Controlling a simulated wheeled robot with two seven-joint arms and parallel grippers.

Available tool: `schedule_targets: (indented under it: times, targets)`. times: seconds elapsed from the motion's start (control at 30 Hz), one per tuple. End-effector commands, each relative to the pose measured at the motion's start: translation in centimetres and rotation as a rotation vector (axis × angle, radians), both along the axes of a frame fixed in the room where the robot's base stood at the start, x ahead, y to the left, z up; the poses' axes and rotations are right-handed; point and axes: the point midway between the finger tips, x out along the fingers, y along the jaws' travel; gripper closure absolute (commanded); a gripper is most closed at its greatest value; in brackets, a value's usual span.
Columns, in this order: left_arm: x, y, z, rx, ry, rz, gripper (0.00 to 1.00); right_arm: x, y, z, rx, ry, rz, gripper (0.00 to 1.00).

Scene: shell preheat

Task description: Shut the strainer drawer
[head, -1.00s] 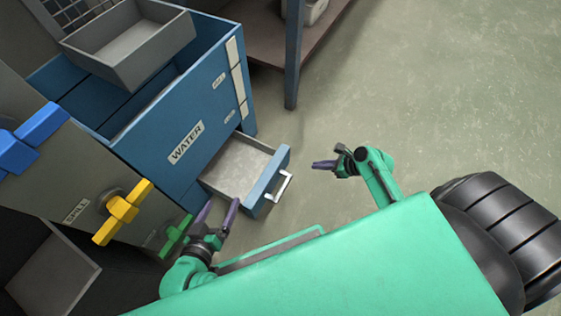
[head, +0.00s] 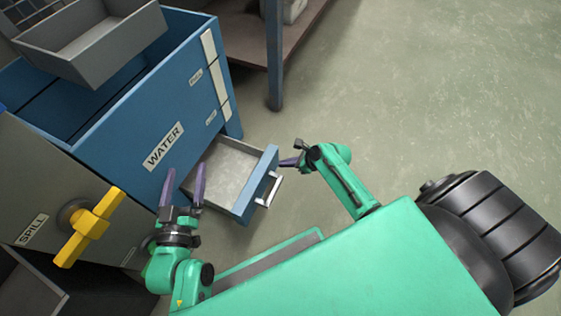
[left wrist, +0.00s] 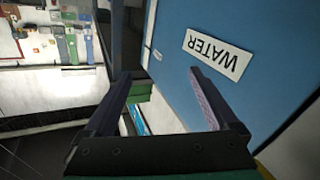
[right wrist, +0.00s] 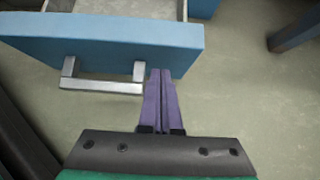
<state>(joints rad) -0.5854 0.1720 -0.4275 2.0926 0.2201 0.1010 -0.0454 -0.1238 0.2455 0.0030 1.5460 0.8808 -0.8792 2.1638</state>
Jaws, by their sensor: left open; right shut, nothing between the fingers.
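The strainer drawer stands pulled out from the lower part of the blue WATER cabinet (head: 190,95). Its blue front (head: 255,185) carries a silver bar handle (head: 268,189), and its grey inside looks empty. The drawer front also shows in the right wrist view (right wrist: 110,38), with the handle (right wrist: 100,80) on it. My right gripper (head: 287,162) is shut and empty; its purple fingertips are close to the drawer front, beside the handle. Whether they touch cannot be told. My left gripper (head: 184,170) is open and empty, before the cabinet face at the drawer's left side.
A grey box (head: 95,40) sits on the cabinet's open top. A yellow valve handle (head: 90,228) beside a SPILL label (head: 32,230) juts out at the left. A table leg (head: 274,60) stands behind. The floor at right is clear.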

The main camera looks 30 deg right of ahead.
Motion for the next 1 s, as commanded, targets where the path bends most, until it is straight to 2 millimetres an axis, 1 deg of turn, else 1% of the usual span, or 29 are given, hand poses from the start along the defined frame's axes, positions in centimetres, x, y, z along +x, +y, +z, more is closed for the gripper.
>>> schedule_targets:
  times: [0.03, 0.1, 0.17, 0.27, 0.4, 0.5, 0.6, 0.73, 1.0]
  targets:
    - [0.5, 0.1, 0.9, -0.006, -0.031, 0.005, 0.08, 0.2, 0.1, -0.1, 0.001, -0.001, 0.0, 1.0]
    - [1.0, 0.2, 2.1, -0.011, -0.067, 0.009, 0.08, 0.4, 0.3, -0.1, 0.001, 0.0, -0.001, 1.0]
    - [1.4, 0.2, 2.8, -0.012, -0.092, 0.012, 0.08, 0.5, 0.4, -0.1, 0.001, 0.0, 0.001, 1.0]
    - [1.9, 0.4, 4.5, -0.018, -0.148, 0.02, 0.08, 0.8, 0.7, -0.1, 0.001, 0.0, 0.001, 1.0]
    - [2.9, 0.7, 7.9, -0.035, -0.243, 0.033, 0.08, 1.2, 1.0, -0.1, 0.001, 0.0, 0.001, 1.0]
    - [3.3, 0.9, 10.1, -0.049, -0.301, 0.044, 0.08, 1.4, 1.2, 0.0, 0.002, -0.001, 0.001, 1.0]
    - [3.6, 1.0, 11.5, -0.059, -0.34, 0.053, 0.08, 1.5, 1.3, 0.0, 0.001, 0.0, -0.001, 1.0]
    - [3.8, 1.2, 12.3, -0.064, -0.362, 0.056, 0.08, 1.5, 1.3, 0.0, 0.001, 0.0, -0.001, 1.0]
    - [3.8, 1.1, 12.2, -0.062, -0.356, 0.055, 0.08, 1.5, 1.3, 0.0, 0.001, 0.0, -0.001, 1.0]
